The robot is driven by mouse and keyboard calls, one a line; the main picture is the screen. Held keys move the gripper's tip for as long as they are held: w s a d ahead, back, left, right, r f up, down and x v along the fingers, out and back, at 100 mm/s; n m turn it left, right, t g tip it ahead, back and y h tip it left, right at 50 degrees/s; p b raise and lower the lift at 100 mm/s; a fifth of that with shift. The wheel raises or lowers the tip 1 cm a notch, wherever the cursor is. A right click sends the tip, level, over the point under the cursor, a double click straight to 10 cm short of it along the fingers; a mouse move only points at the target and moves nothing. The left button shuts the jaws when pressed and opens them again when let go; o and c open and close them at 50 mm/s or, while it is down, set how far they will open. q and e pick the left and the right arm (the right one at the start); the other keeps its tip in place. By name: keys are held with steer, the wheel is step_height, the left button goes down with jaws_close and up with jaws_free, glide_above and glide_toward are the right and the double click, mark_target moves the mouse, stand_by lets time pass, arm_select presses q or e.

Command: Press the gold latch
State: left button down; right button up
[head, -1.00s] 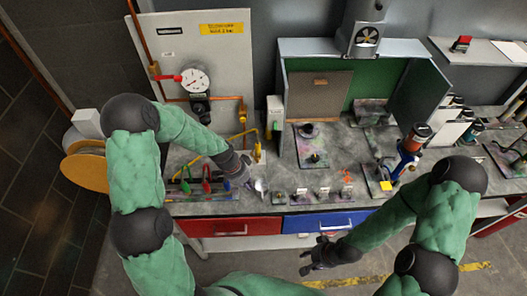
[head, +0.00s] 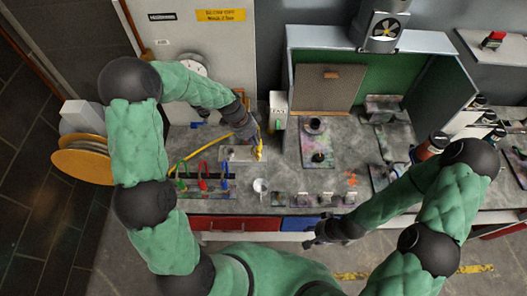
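A small gold-yellow piece (head: 259,149), which looks like the gold latch, stands upright at the right end of a pale plate (head: 236,155) on the grey bench. My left gripper (head: 254,138) points down right at this piece and partly covers its top. I cannot tell whether it touches the piece, or whether its fingers are open or shut. My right gripper (head: 311,236) is empty and looks open, in front of the bench edge by the blue drawer.
A yellow hose (head: 189,158) curves over the bench left of the plate. A rack with red, green and blue handles (head: 204,182) and a white cup (head: 260,187) stand near the front. The spray booth (head: 291,72) with a tilted brown board is right of my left gripper.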

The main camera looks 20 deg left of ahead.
arm_select(q)
steer(key=p+x, duration=0.1)
steer(key=x, duration=0.9)
stand_by(0.4)
steer(key=shift+s+a+m+b, duration=0.1)
steer(key=shift+s+m+b, duration=0.05)
steer(key=shift+m+b, duration=0.35)
steer(key=shift+s+a+m+b, duration=0.2)
steer(key=shift+m+b, duration=0.1)
steer(key=shift+b, duration=0.25)
steer(key=s+a+m+g+b, duration=0.1)
steer(key=m+b, duration=0.1)
steer(key=m, duration=0.1)
steer(key=s+a+m+g+b, duration=0.1)
steer(key=m+b, duration=0.1)
steer(key=m, duration=0.1)
steer(key=s+a+m+g+b, duration=0.1)
steer(key=a+m+b, duration=0.1)
steer(key=m, duration=0.1)
steer(key=shift+a+y, duration=0.1)
steer(key=shift+y, duration=0.2)
steer(key=shift+s+a, duration=0.1)
steer(key=shift+s, duration=0.05)
steer(key=shift+s+a, duration=0.25)
steer(key=shift+s, duration=0.3)
